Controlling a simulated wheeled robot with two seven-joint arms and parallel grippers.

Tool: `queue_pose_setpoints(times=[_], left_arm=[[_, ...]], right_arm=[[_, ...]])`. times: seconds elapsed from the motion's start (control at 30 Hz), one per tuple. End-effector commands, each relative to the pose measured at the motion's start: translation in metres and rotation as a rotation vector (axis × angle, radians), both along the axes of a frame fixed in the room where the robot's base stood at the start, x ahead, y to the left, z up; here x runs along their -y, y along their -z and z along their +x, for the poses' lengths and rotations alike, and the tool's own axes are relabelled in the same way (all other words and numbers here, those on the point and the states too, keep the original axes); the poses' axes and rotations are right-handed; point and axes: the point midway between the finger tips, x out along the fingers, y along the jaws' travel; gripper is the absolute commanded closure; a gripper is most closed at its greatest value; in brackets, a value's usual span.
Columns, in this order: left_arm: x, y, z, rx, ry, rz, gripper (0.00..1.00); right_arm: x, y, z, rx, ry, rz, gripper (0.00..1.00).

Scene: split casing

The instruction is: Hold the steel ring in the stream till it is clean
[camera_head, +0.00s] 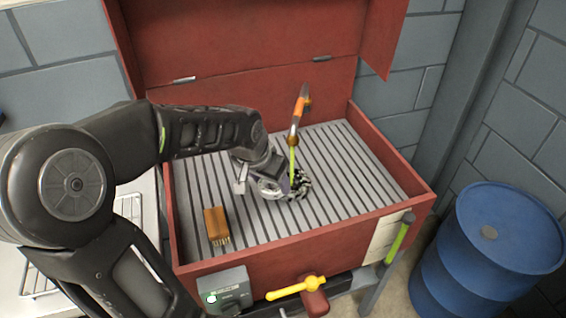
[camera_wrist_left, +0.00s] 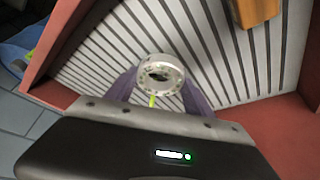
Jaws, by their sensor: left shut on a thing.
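The steel ring (camera_head: 301,184) is in my left gripper, above the slatted grate of the red wash cabinet. It looks mottled with dark patches in the head view. In the left wrist view the ring (camera_wrist_left: 160,76) sits between the purple fingers of my left gripper (camera_wrist_left: 158,84), pale with dark marks. An orange nozzle (camera_head: 300,105) points down above the gripper (camera_head: 289,184). A thin yellow-green stream (camera_head: 292,163) falls from it to the fingertips and ring; exact contact is hard to tell. My right gripper is out of view.
A wooden brush (camera_head: 215,224) lies on the grate (camera_head: 345,170) at left. The red cabinet has raised walls (camera_head: 310,245) and a lid behind. A yellow valve handle (camera_head: 297,288) and a grey control box (camera_head: 228,287) are at the front. A blue drum (camera_head: 490,255) stands right.

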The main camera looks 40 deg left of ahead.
Motion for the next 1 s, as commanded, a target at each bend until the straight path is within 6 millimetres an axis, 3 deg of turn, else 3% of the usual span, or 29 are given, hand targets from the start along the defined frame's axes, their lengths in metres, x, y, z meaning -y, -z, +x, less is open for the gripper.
queue_pose_setpoints(times=[0.4, 1.0], left_arm=[[0.011, -0.031, -0.032, 0.004, 0.001, 0.002, 1.0], [0.013, -0.033, -0.037, 0.002, 0.001, 0.001, 1.0]], right_arm=[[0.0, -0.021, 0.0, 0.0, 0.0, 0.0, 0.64], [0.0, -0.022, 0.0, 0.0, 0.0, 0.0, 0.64]])
